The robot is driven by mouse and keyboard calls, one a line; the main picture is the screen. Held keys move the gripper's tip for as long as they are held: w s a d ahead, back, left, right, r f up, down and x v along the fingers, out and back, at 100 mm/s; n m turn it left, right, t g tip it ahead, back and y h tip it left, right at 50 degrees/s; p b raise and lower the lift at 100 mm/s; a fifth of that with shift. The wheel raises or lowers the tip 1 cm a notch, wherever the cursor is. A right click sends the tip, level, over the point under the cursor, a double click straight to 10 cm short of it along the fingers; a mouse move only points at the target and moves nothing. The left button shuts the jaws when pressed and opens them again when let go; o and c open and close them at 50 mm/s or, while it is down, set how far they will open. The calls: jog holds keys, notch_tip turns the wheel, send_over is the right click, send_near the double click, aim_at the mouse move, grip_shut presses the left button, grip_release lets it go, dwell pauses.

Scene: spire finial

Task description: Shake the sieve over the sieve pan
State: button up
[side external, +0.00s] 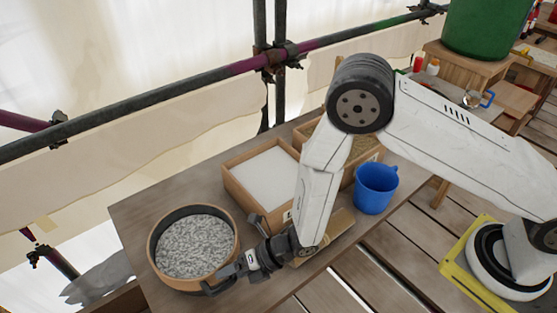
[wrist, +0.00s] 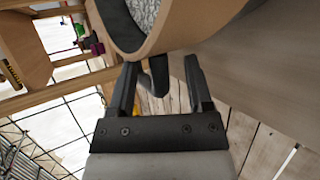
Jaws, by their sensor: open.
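The sieve (side external: 153,262) is a round wooden hoop filled with grey gravel, at the left end of the wooden table. Its curved rim shows at the top of the wrist view (wrist: 190,28). A dark handle (wrist: 159,76) sticks out from the rim. My gripper (side external: 224,277) is beside the sieve's near right side. In the wrist view my gripper (wrist: 160,88) is open, with one finger on each side of the handle and gaps between. I cannot make out a separate sieve pan; anything under the sieve is hidden.
A wooden box (side external: 243,200) with white contents stands behind my gripper. A second wooden box (side external: 306,128) with brownish contents is partly hidden by my arm. A blue jug (side external: 376,188) stands at the right. Scaffold poles (side external: 185,88) run behind the table. The table's far left corner is clear.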

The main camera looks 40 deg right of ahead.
jog(key=shift+a, duration=0.1)
grip_shut()
dwell(0.3)
jog(key=shift+d, duration=1.25)
jog(key=shift+a, duration=2.55)
jog(key=shift+d, duration=0.15)
